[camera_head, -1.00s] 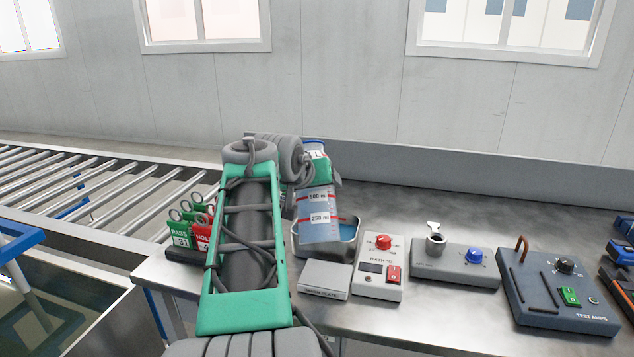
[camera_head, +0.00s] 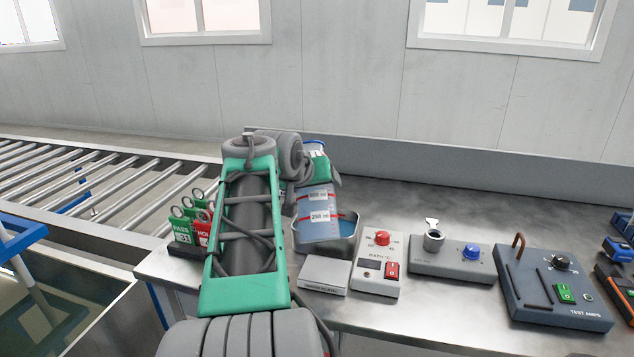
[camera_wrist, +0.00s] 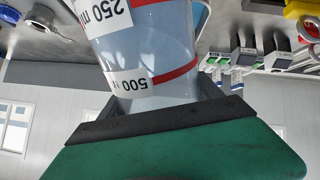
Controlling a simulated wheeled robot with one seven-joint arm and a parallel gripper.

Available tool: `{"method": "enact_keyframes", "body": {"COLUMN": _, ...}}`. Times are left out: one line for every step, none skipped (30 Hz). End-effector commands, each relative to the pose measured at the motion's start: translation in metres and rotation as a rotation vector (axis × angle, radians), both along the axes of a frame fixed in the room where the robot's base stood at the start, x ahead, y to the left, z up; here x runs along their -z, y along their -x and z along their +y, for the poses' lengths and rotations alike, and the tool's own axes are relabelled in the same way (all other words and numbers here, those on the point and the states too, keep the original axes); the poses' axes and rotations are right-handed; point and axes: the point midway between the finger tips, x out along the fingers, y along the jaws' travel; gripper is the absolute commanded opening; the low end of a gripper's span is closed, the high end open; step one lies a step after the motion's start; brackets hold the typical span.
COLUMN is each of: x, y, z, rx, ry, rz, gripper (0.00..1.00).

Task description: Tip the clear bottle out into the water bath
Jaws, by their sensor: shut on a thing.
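The clear bottle (camera_head: 317,228) has red bands and white 500 ml and 250 ml labels. It looks bluish inside, but I cannot tell its contents apart from the bath behind it. It is close to upright, with a blue top. My gripper (camera_head: 316,170) is shut on its upper part. The bottle also fills the upper middle of the wrist view (camera_wrist: 150,48), above the green and black jaw (camera_wrist: 165,125). The water bath (camera_head: 352,247) is a metal tub with blue water. The bottle overlaps its left part in the head view; its base's height over the bath is unclear.
A white block (camera_head: 324,274) and the bath control box (camera_head: 378,268) stand in front of the bath. A grey unit with a blue knob (camera_head: 470,262) and a test-amps box (camera_head: 553,290) are to the right. Pass and hold tags (camera_head: 188,228) stand left. Bench behind is clear.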

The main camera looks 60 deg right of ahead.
Motion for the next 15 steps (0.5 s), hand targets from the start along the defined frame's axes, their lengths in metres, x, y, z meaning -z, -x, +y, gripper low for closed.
{"method": "enact_keyframes", "body": {"x": -0.003, "y": 0.0001, "z": -0.0001, "rx": 0.0, "ry": 0.001, "rz": 0.0, "gripper": 0.01}}
{"method": "enact_keyframes", "body": {"x": -0.0029, "y": 0.0002, "z": -0.0002, "rx": 0.001, "ry": -0.001, "rz": 0.001, "gripper": 0.01}}
{"method": "enact_keyframes", "body": {"x": -0.0026, "y": 0.0003, "z": 0.0, "rx": 0.001, "ry": -0.002, "rz": 0.002, "gripper": 0.01}}
{"method": "enact_keyframes", "body": {"x": -0.0024, "y": 0.0004, "z": 0.0001, "rx": 0.001, "ry": -0.004, "rz": 0.004, "gripper": 0.01}}
{"method": "enact_keyframes", "body": {"x": -0.0023, "y": 0.0006, "z": 0.0001, "rx": 0.001, "ry": -0.005, "rz": 0.004, "gripper": 0.01}}
{"method": "enact_keyframes", "body": {"x": -0.0021, "y": 0.0006, "z": 0.0002, "rx": 0.001, "ry": -0.008, "rz": 0.005, "gripper": 0.01}}
{"method": "enact_keyframes", "body": {"x": -0.002, "y": 0.0008, "z": 0.0003, "rx": 0.001, "ry": -0.01, "rz": 0.007, "gripper": 0.01}}
{"method": "enact_keyframes", "body": {"x": -0.0018, "y": 0.0009, "z": 0.0003, "rx": 0.002, "ry": -0.01, "rz": 0.008, "gripper": 0.01}}
{"method": "enact_keyframes", "body": {"x": -0.0016, "y": 0.001, "z": 0.0005, "rx": 0.002, "ry": -0.013, "rz": 0.009, "gripper": 0.01}}
{"method": "enact_keyframes", "body": {"x": -0.0014, "y": 0.0012, "z": 0.0005, "rx": 0.002, "ry": -0.014, "rz": 0.01, "gripper": 0.01}}
{"method": "enact_keyframes", "body": {"x": -0.0012, "y": 0.0012, "z": 0.0006, "rx": 0.002, "ry": -0.015, "rz": 0.011, "gripper": 0.01}}
{"method": "enact_keyframes", "body": {"x": -0.001, "y": 0.0014, "z": 0.0006, "rx": 0.003, "ry": -0.018, "rz": 0.013, "gripper": 0.01}}
{"method": "enact_keyframes", "body": {"x": -0.0008, "y": 0.0015, "z": 0.0008, "rx": 0.002, "ry": -0.019, "rz": 0.014, "gripper": 0.01}}
{"method": "enact_keyframes", "body": {"x": -0.0006, "y": 0.0016, "z": 0.0008, "rx": 0.003, "ry": -0.021, "rz": 0.014, "gripper": 0.01}}
{"method": "enact_keyframes", "body": {"x": -0.0004, "y": 0.0018, "z": 0.0009, "rx": 0.003, "ry": -0.024, "rz": 0.016, "gripper": 0.01}}
